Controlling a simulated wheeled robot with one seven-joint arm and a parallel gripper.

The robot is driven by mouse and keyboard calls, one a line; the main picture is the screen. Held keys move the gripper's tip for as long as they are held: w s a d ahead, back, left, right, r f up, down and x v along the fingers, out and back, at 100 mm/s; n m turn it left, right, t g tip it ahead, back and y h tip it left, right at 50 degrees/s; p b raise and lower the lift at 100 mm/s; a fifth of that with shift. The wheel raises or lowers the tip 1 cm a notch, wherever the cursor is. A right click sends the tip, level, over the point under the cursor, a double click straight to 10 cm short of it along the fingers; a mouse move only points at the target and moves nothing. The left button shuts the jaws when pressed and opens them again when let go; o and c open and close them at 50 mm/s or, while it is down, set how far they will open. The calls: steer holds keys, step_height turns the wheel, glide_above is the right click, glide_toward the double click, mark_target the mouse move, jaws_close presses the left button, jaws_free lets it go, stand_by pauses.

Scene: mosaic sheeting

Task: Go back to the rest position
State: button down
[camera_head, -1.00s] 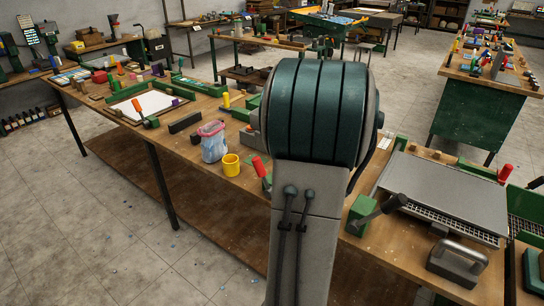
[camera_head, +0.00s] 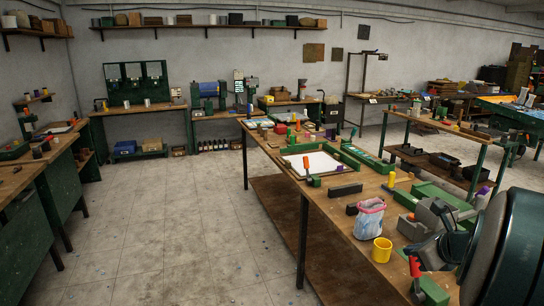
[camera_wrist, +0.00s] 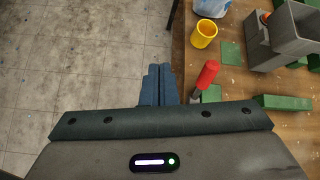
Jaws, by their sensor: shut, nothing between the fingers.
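My gripper (camera_wrist: 158,82) shows in the wrist view with its two dark blue fingers together and nothing between them. It hangs over the tiled floor, just left of the workbench edge. In the head view part of my arm fills the lower right corner, and my gripper is not clearly visible there. The workbench (camera_head: 345,228) runs from the middle to the lower right. A red-handled tool (camera_wrist: 207,75) stands at the bench edge, right of my fingers in the wrist view. The yellow mug (camera_wrist: 204,33) is farther up.
The yellow mug (camera_head: 382,250) and a clear bag with a pink rim (camera_head: 369,218) stand near the bench's front edge. A white sheet in a tray (camera_head: 312,163) lies farther back. Open tiled floor (camera_head: 165,220) lies left of the bench. Green benches (camera_head: 50,200) stand at the far left.

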steer(key=s+a+n+g+y, duration=0.2)
steer(key=s+a+n, duration=0.1)
steer(key=a+n, duration=0.8)
steer(key=s+a+n+g+h, duration=0.3)
steer(key=s+a+n, duration=1)
steer(key=n, duration=0.7)
steer(key=shift+s+a+f+g+h, duration=0.2)
steer(key=shift+s+f+g+h, duration=0.25)
steer(key=shift+s, duration=0.45)
steer(key=shift+d, duration=0.1)
